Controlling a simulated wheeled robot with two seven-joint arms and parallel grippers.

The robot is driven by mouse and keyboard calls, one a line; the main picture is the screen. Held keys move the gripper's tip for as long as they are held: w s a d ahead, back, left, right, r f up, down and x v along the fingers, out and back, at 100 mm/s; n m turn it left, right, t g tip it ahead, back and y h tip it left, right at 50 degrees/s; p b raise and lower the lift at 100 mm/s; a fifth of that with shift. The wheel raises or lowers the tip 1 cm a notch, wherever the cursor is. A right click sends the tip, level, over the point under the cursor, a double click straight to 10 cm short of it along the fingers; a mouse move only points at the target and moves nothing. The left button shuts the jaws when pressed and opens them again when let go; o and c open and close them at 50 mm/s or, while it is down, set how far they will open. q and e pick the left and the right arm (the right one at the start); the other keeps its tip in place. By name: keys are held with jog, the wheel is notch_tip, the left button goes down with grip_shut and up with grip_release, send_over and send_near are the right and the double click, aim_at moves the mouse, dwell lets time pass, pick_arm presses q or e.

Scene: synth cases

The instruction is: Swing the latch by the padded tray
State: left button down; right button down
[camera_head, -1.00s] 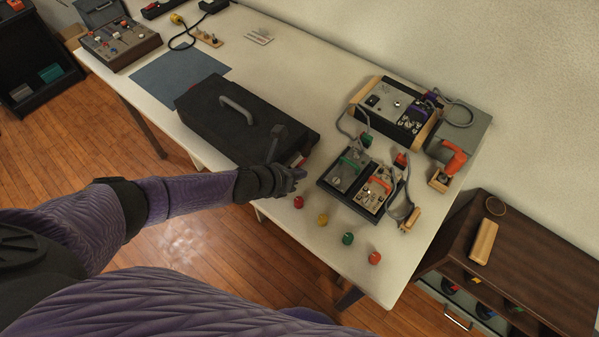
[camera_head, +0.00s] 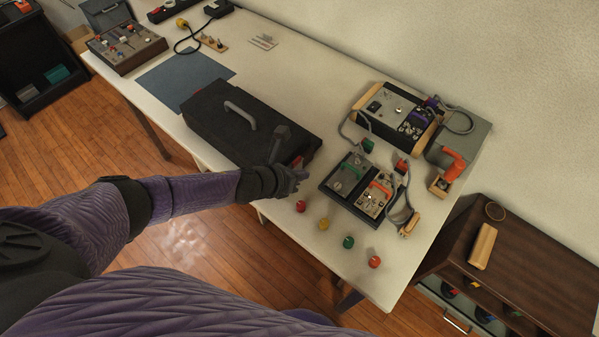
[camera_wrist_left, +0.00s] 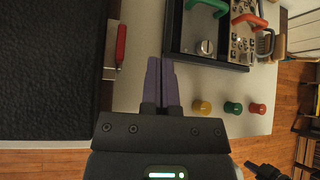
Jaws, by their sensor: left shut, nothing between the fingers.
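The black case (camera_head: 225,122) with a grey handle lies on the white table; its dark, textured top, perhaps the padded tray, fills the left of the wrist view (camera_wrist_left: 50,70). A red lever (camera_wrist_left: 121,45), seemingly the latch, sits on a metal mount at the case's right edge; it shows partly in the head view (camera_head: 297,161). My left gripper (camera_head: 303,172) is at the case's front right corner. In the wrist view its purple fingers (camera_wrist_left: 160,62) are shut and empty, right of the lever and apart from it. My right gripper is not clearly seen.
A black tray (camera_head: 330,192) with two panels, green- and orange-handled, stands just right of the gripper. Several coloured knobs (camera_head: 323,224) line the table's front. A wired control box (camera_head: 398,112) stands behind. Bare table lies between case and tray.

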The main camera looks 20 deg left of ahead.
pick_arm(q)
jog(key=p+v, duration=0.4)
jog(key=v, duration=0.6)
jog(key=f+n+y, duration=0.1)
jog(key=f+n, duration=0.2)
jog(key=n, duration=0.1)
jog(key=s+a+f+n+y+b, duration=0.1)
jog(key=f+n, duration=0.2)
jog(key=n, duration=0.1)
jog(key=s+a+f+n+b, duration=0.1)
jog(key=f+n, duration=0.3)
jog(key=shift+s+a+y, duration=0.1)
jog(key=shift+a+y, duration=0.05)
jog(key=shift+y, duration=0.25)
jog(key=s+f+n+g+y, duration=0.1)
jog(key=s+f+n+g, duration=0.1)
jog(key=s+f+n, duration=0.3)
jog(key=s+d+f+n+g+b, duration=0.1)
jog(key=s+f+n+g, duration=0.2)
jog(key=s+n, duration=0.8)
jog(key=s+d+f+n+g+y+b, duration=0.1)
jog(key=s+f+n+g, duration=0.2)
jog(key=s+f+n, duration=0.5)
jog(key=s, duration=0.6)
jog(key=shift+y, duration=0.3)
jog(key=shift+s, duration=0.1)
